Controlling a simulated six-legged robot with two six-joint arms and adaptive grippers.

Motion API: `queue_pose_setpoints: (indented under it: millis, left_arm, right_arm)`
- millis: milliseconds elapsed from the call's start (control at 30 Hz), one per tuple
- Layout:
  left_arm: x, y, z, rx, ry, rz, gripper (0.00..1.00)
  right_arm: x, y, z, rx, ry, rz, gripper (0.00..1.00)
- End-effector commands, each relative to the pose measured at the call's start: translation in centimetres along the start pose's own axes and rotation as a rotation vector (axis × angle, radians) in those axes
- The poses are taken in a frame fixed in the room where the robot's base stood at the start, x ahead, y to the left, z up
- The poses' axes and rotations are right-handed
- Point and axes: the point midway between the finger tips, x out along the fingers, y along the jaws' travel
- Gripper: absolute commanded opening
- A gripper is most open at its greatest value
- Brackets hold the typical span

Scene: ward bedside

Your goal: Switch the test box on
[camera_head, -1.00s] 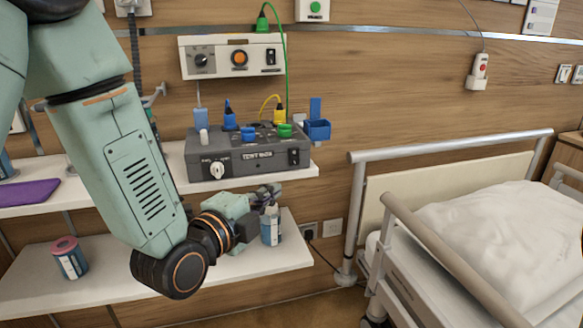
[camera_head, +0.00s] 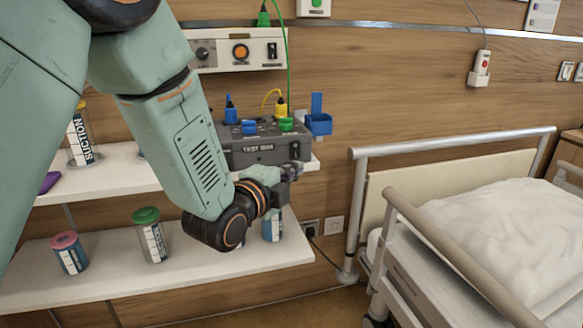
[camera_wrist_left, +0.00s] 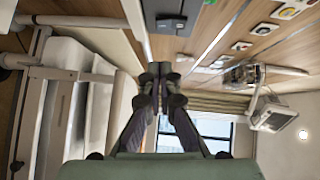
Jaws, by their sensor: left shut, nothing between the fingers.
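The dark grey test box (camera_head: 262,152) stands on the upper shelf, with blue, yellow and green plugs on top. A small black switch (camera_head: 295,150) is at the right end of its front face; I cannot read its position. My left arm hides the box's left part, including the dial. My left gripper (camera_head: 291,172) is shut and empty, just below and in front of the box's right front corner, near the switch. I cannot tell whether it touches the box. Its fingertips (camera_wrist_left: 160,72) meet in the wrist view. My right gripper is not in view.
A wall panel (camera_head: 240,50) with an orange button hangs above the box. A blue holder (camera_head: 319,124) sits at the box's right. The lower shelf (camera_head: 190,265) carries several containers. A bed with rails (camera_head: 450,150) stands at the right.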

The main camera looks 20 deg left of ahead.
Motion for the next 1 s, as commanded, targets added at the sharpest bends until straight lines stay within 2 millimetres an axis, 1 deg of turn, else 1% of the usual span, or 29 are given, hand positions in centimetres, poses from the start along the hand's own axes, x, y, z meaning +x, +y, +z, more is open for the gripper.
queue_pose_setpoints:
  millis: [33, 100, 200, 300, 500, 833, 1000]
  left_arm:
    - [1.0, 0.1, 0.0, 0.003, 0.001, -0.003, 0.00]
    - [2.2, 0.1, 0.0, 0.002, 0.001, -0.003, 0.00]
    - [3.2, 0.2, 1.4, -0.005, -0.003, -0.002, 0.00]
    - [4.0, 0.1, 2.1, -0.003, -0.002, -0.002, 0.00]
    - [4.7, 0.0, 2.9, -0.001, -0.001, 0.000, 0.00]
    - [4.7, 0.0, 2.9, -0.001, -0.001, 0.001, 0.00]
    - [5.1, 0.1, 3.2, 0.000, 0.000, 0.000, 0.00]
  right_arm:
    - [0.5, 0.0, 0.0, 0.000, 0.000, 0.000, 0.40]
    - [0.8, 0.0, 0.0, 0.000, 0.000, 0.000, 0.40]
    - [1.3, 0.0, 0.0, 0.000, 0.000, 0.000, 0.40]
    - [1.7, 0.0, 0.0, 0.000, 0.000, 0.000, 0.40]
    - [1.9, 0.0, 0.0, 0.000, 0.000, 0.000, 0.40]
    - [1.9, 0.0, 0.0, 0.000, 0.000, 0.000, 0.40]
    - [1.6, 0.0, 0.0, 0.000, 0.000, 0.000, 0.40]
